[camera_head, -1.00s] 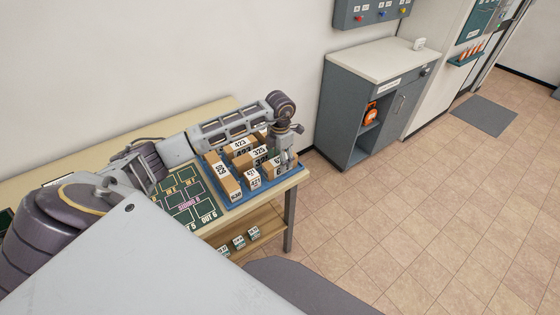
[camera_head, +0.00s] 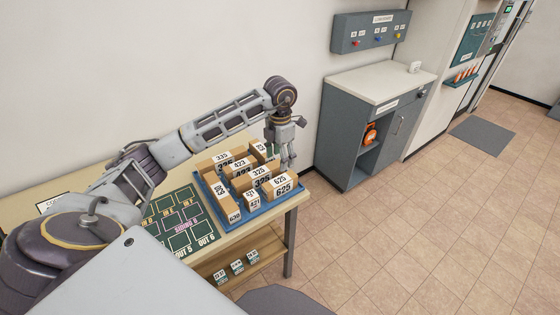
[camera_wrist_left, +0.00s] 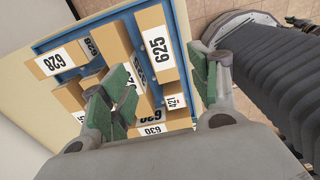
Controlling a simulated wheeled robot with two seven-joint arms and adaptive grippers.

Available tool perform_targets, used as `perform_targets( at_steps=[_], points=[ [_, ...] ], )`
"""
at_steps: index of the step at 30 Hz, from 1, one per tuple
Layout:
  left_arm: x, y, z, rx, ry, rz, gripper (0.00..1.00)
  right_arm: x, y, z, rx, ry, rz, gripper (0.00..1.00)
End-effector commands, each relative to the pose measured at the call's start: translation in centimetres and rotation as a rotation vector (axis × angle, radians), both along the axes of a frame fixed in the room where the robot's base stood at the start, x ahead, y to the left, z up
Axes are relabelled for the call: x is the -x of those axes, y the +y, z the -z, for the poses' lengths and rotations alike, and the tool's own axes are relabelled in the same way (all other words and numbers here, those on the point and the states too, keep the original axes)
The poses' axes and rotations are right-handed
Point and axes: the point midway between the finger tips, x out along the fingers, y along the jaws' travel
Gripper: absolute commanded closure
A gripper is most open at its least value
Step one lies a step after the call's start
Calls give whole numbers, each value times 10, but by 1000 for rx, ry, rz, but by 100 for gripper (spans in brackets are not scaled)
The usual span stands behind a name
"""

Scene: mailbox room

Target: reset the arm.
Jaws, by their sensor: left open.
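My left arm reaches in from the left in the head view, over the wooden table (camera_head: 288,198). My left gripper (camera_head: 287,160) hangs at the arm's end, above the far right side of a blue tray (camera_head: 262,212). In the left wrist view its two green-padded fingers (camera_wrist_left: 160,95) stand apart with nothing held between them. Below them are numbered cardboard boxes, among them the 625 box (camera_wrist_left: 155,45), which also shows in the head view (camera_head: 284,186), and the 628 box (camera_wrist_left: 62,60). My right gripper is not in view.
A green sorting board (camera_head: 182,222) lies left of the tray. Small labelled items (camera_head: 237,267) stand on the lower shelf. A grey cabinet (camera_head: 366,125) stands to the right, under a wall panel with coloured knobs (camera_head: 370,32). The tiled floor (camera_head: 430,230) is clear.

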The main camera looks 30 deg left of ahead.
Motion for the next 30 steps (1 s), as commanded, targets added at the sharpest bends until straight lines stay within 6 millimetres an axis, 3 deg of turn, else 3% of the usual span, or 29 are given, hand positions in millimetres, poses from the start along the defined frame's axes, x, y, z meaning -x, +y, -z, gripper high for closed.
perform_targets(
  at_steps=[14, 23, 26, 30],
  points=[
    [0, 0, 0, 0, 0, 0, 39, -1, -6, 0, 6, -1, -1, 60],
    [0, -2, 1, 7, -1, 3, 39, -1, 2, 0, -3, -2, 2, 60],
    [-1, -11, 4, 34, -9, 14, 39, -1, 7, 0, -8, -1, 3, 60],
    [-2, -38, 11, 118, -31, 43, 39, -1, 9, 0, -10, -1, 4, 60]
  ],
)
